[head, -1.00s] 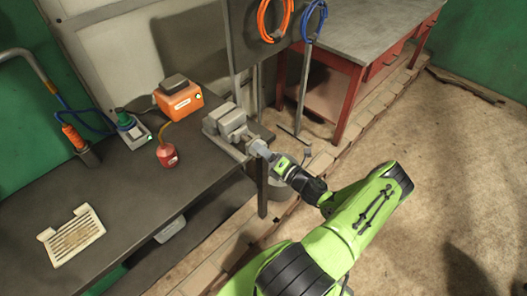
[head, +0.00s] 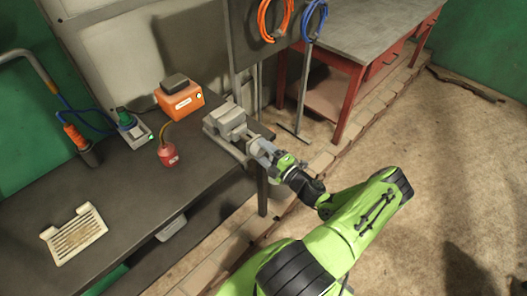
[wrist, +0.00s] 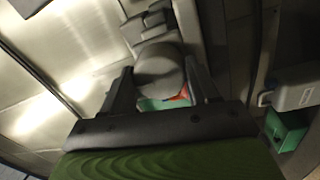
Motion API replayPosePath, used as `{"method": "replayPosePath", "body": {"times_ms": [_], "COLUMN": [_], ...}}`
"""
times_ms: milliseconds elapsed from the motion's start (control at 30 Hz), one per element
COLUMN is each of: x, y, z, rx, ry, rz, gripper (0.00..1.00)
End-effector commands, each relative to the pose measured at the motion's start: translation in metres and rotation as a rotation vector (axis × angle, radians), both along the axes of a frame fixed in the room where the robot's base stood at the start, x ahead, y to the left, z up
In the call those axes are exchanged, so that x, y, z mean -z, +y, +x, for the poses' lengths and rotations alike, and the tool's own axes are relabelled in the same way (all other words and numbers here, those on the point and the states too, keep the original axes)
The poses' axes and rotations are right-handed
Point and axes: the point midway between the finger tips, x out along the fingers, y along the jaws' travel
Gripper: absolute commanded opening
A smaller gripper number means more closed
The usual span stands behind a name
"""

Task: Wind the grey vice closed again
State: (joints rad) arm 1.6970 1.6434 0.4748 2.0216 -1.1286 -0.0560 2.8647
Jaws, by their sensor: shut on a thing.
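The grey vice (head: 226,122) is mounted at the right end of the dark workbench. Its screw end points toward my arm. My gripper (head: 262,148) is at this end, in line with the screw. In the wrist view, the two dark fingers of my gripper (wrist: 160,92) stand on either side of the round grey end of the vice screw (wrist: 158,66) and are shut on it. The vice body (wrist: 148,22) shows behind it. The gap between the vice jaws is too small to judge in either view.
On the workbench (head: 130,195) are an orange box (head: 180,102), a red oil can (head: 167,154), a soldering station (head: 132,130) and a cream slotted tray (head: 75,235). A red-legged table (head: 365,35) stands at the back.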

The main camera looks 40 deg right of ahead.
Motion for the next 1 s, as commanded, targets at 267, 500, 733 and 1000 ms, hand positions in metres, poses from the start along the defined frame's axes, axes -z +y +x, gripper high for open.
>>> {"method": "replayPosePath", "body": {"times_ms": [267,500,733,1000], "x": [0.003,0.003,0.0016,0.0013], "y": [0.0013,0.0013,0.0007,-0.0003], "z": [-0.0005,-0.0005,-0.0002,-0.0066], "rx": [-0.003,-0.003,-0.001,0.001], "ry": [0.008,0.008,0.004,0.002], "rz": [0.019,0.019,0.017,0.016], "gripper": [0.29,0.61,0.85,0.85]}}
